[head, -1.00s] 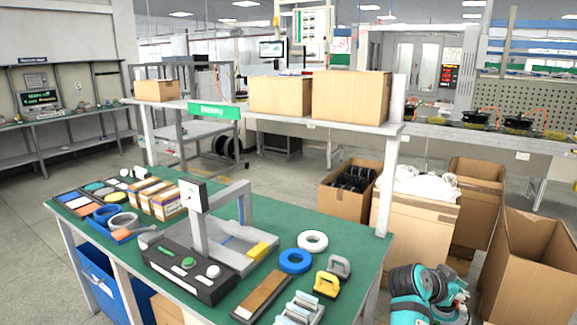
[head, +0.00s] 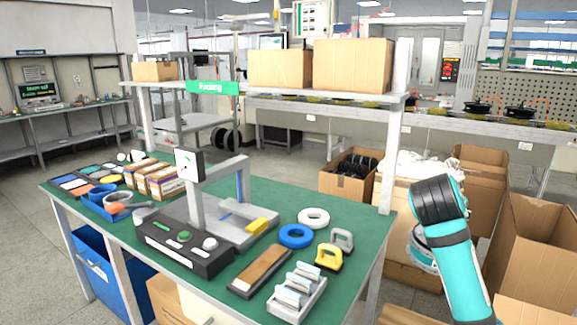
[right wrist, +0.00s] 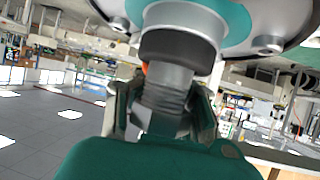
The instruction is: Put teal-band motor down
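In the right wrist view the teal-band motor (right wrist: 180,48) fills the top, with a wide grey disc, a teal ring, a black collar and a grey threaded axle. My right gripper (right wrist: 162,108) has its fingers on both sides of the axle and appears shut on it. In the head view my right arm stands raised to the right of the green table (head: 345,215). A round teal and pale part shows partly hidden behind it; I cannot tell whether it is the motor or my arm. My left gripper is not in view.
The table holds a grey stand with a black control box (head: 183,246), blue ring (head: 295,236), white ring (head: 314,217), yellow block (head: 328,257) and grey rack (head: 296,294). Cardboard boxes (head: 541,245) stand at right. A shelf with cartons (head: 352,66) spans the table's back.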

